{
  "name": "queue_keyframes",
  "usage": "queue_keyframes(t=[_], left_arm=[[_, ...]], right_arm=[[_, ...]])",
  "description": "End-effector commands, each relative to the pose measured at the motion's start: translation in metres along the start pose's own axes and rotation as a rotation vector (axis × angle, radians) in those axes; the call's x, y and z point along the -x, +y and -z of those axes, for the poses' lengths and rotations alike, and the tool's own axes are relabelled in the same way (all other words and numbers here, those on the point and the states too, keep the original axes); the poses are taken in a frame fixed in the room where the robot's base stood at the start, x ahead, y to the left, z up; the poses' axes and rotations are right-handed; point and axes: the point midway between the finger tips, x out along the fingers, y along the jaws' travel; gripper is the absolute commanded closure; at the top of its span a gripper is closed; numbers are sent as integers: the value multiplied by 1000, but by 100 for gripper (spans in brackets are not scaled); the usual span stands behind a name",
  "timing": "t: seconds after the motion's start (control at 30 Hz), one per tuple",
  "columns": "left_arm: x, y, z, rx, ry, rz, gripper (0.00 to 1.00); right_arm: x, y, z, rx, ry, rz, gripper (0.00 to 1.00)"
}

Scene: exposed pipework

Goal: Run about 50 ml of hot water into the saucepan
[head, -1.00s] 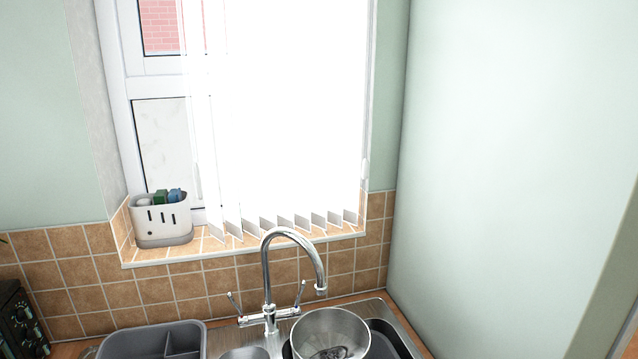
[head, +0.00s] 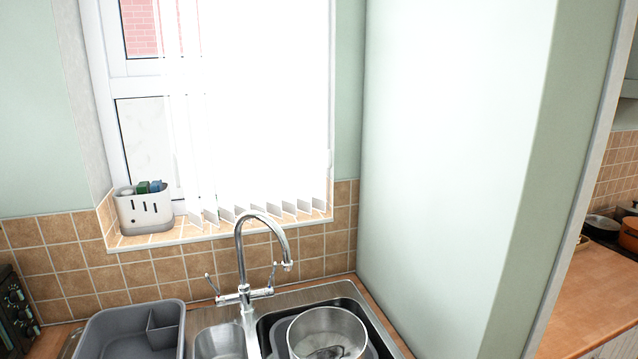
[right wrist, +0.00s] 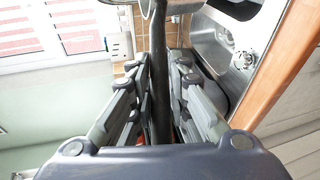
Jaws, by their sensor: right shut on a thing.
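The saucepan (head: 327,338) is a shiny steel pan at the bottom of the head view, over the right-hand sink bowl. A dark shape shows inside it; I cannot tell what it is. The chrome mixer tap (head: 241,250) has a curved spout whose tip (head: 287,266) appears up and left of the pan's middle. It has a left lever (head: 211,284) and a right lever (head: 273,273). No water stream shows. In the right wrist view my right gripper (right wrist: 158,75) is shut on the saucepan's dark handle (right wrist: 160,45). My left gripper is not in view.
A grey divided washing-up tub (head: 130,335) stands left of the small sink bowl (head: 220,343). A white caddy (head: 145,212) sits on the tiled sill. A pale wall (head: 450,170) rises close on the right. Beyond it are a wooden worktop (head: 590,300) and an orange pot (head: 629,234).

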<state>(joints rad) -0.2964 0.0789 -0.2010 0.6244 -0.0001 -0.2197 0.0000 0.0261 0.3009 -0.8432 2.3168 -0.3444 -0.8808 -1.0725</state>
Motion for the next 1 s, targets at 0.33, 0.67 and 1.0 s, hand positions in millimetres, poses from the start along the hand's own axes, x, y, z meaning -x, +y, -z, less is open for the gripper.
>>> queue_keyframes(t=[0.33, 0.67, 1.0], left_arm=[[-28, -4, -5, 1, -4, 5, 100], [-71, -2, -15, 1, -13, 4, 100], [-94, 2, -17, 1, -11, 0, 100]], right_arm=[[-2, -20, -21, -24, -114, -9, 100], [5, -60, -63, -81, -334, -3, 100], [19, -84, -95, -122, -500, 8, 100]])
